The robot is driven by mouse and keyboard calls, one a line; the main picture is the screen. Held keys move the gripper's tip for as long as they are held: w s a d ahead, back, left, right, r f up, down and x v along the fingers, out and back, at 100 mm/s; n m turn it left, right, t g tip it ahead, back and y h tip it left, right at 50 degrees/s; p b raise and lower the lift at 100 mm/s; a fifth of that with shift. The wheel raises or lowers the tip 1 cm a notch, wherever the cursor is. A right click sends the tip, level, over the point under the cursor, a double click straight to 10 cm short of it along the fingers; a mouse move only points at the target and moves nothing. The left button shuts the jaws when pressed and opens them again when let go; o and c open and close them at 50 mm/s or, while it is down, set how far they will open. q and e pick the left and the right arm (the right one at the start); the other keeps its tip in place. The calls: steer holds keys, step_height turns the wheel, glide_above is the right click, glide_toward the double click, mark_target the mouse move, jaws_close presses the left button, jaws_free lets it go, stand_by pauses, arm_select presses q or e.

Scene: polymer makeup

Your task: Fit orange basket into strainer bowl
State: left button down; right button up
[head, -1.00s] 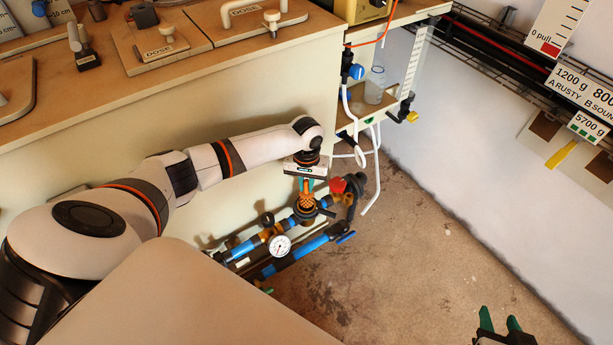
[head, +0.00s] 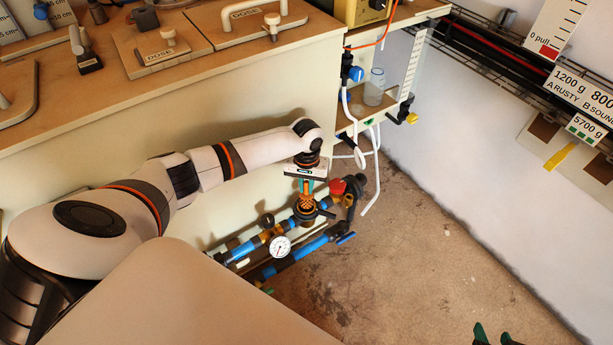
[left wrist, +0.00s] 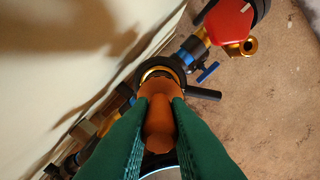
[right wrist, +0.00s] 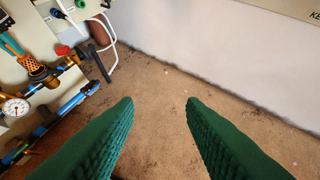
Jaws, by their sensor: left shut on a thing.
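The orange basket (head: 307,200) is a mesh cup held upright at the strainer bowl, low on the pipework in the head view. My left gripper (head: 307,187) is shut on its upper part from above. The strainer bowl (head: 297,217) has a dark round rim. In the left wrist view the basket (left wrist: 158,118) lies between the green fingers, in front of the bowl's rim (left wrist: 178,70). In the right wrist view the basket (right wrist: 32,65) stands over the bowl (right wrist: 50,80); how deep it sits cannot be told. My right gripper (right wrist: 160,103) is open and empty.
A pressure gauge (head: 280,247), blue pipes (head: 300,252) and a red knob (head: 337,186) surround the bowl. The cabinet wall (head: 250,85) is close behind. White hoses (head: 376,170) hang at the right. The floor (head: 420,260) to the right is clear.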

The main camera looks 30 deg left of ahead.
steer(key=shift+s+d+f+g, duration=0.2)
steer(key=shift+s+f+g, duration=0.15)
steer(key=shift+s, duration=0.15)
steer(key=shift+s+d+f+g, duration=0.2)
steer(key=shift+s+f+g, duration=0.15)
steer(key=shift+s, duration=0.15)
arm_select(q)
steer(key=shift+p, duration=0.3)
steer(key=shift+p, duration=0.45)
arm_select(e)
steer(key=shift+s+d+f+g+h, duration=0.15)
steer(key=shift+s+d+f+g, duration=0.1)
steer(key=shift+s+g, duration=0.35)
steer(key=shift+s+d+f+g+h, duration=0.25)
steer(key=shift+s+f+g, duration=0.1)
steer(key=shift+s, duration=0.5)
steer(key=shift+s+d+f+g+h, duration=0.1)
steer(key=shift+s+d+f+g, duration=0.15)
steer(key=shift+s+g, duration=0.35)
steer(key=shift+s, duration=0.1)
steer(key=shift+a+r, duration=0.1)
steer(key=shift+s, duration=0.2)
